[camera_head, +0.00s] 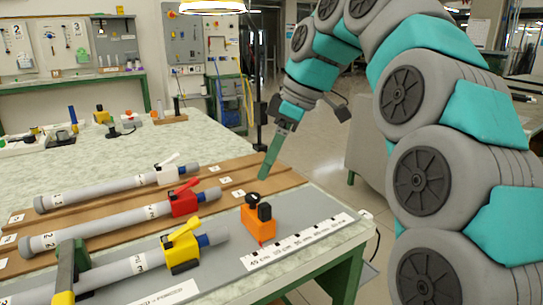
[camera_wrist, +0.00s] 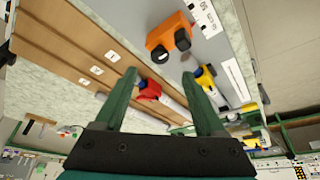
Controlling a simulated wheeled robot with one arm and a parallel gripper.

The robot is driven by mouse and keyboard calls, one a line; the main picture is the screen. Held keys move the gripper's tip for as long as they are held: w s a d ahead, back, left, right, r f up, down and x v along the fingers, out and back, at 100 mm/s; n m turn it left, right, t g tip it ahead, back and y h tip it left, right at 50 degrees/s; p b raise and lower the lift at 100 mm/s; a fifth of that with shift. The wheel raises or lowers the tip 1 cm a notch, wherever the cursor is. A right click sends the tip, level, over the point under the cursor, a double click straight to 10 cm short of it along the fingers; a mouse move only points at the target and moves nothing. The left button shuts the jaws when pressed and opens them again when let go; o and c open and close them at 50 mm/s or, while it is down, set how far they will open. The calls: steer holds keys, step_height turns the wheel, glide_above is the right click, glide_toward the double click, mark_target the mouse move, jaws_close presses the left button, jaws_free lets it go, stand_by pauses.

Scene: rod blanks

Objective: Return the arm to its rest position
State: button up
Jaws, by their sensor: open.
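My gripper (camera_head: 270,158) hangs at the end of my raised, bent arm, above the right end of the wooden boards in the head view. In the wrist view the two green fingers of my gripper (camera_wrist: 158,98) stand apart with nothing held between them. Beyond the fingers show a red clamp (camera_wrist: 150,90), a yellow clamp (camera_wrist: 206,77) and an orange block (camera_wrist: 168,36) with black knobs, all apart from the fingers. In the head view the orange block (camera_head: 258,224) stands on the grey table strip, below and left of my gripper.
Three grey rods lie on the bench with a white clamp (camera_head: 167,174), a red clamp (camera_head: 183,203) and a yellow clamp (camera_head: 181,251). A white ruler strip (camera_head: 300,241) lies near the front edge. A grey panel (camera_head: 366,165) stands behind my arm. Open floor shows right of the bench.

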steer(key=s+d+f+m+g+h, duration=0.1)
steer(key=s+d+f+m, duration=0.4)
steer(key=s+f, duration=0.4)
steer(key=s+d+f+m+h, duration=0.2)
steer(key=s+d+f+m, duration=0.3)
steer(key=s+f, duration=0.5)
steer(key=s+d+f+m+g+h, duration=0.1)
steer(key=s+d+f+m, duration=0.4)
steer(key=s+f, duration=0.4)
steer(key=s+d, duration=0.1)
steer(key=s, duration=0.2)
steer(key=shift+d+f+m+g, duration=0.15)
steer(key=shift+d+m+g, duration=0.15)
steer(key=shift+m, duration=0.1)
